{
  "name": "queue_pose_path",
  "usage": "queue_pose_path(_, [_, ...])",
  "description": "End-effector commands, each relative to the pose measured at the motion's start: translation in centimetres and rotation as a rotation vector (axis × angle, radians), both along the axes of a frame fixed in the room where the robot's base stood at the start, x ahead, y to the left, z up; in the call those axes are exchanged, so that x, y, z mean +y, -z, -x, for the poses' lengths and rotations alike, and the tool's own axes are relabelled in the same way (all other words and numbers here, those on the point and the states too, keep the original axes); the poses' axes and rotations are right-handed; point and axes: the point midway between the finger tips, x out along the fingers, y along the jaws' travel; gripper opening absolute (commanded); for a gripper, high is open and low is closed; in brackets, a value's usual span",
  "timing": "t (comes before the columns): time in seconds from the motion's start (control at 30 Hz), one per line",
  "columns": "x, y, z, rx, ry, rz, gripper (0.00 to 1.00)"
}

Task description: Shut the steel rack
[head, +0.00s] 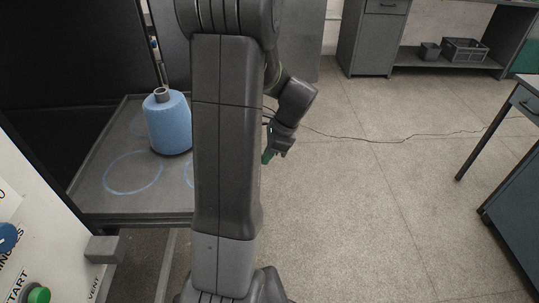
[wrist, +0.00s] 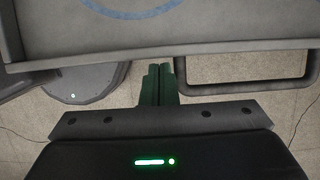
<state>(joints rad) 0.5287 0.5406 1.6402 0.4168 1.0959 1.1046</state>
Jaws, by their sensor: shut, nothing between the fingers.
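The steel rack (head: 98,207) is a flat grey tray at the left in the head view, standing out from the dark machine opening. Blue rings mark its top, and a blue yarn cone (head: 168,125) stands upright on it. My arm hides the rack's right side. In the wrist view, the rack's edge (wrist: 200,48) crosses the top, with a dark handle-like bar loop (wrist: 245,88) below it at the right. My gripper (wrist: 159,70) has its green fingers together and empty, just short of the rack's edge; contact is unclear. It also shows in the head view (head: 267,156), right of my arm.
A white control panel (head: 30,235) with a green button stands at the lower left. A blue-grey bench (head: 520,195) is at the right, and a grey cabinet (head: 370,40) with shelf and crate (head: 464,50) at the back. A thin cable (head: 385,140) crosses the otherwise open floor.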

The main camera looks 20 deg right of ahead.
Motion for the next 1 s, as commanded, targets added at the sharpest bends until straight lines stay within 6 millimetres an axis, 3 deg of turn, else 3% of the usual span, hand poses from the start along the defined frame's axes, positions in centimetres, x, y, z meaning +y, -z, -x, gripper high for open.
queue_pose_path(0.17, [0.3,-0.1,-0.1,0.001,-0.001,0.0,0.0])
queue_pose_path(0.37, [2.3,-0.2,-0.6,0.001,-0.005,-0.001,0.0])
queue_pose_path(0.57, [6.7,-0.4,-1.8,0.002,-0.007,-0.003,0.0])
queue_pose_path(1.0, [18.5,-0.4,-5.1,0.003,-0.009,-0.001,0.0])
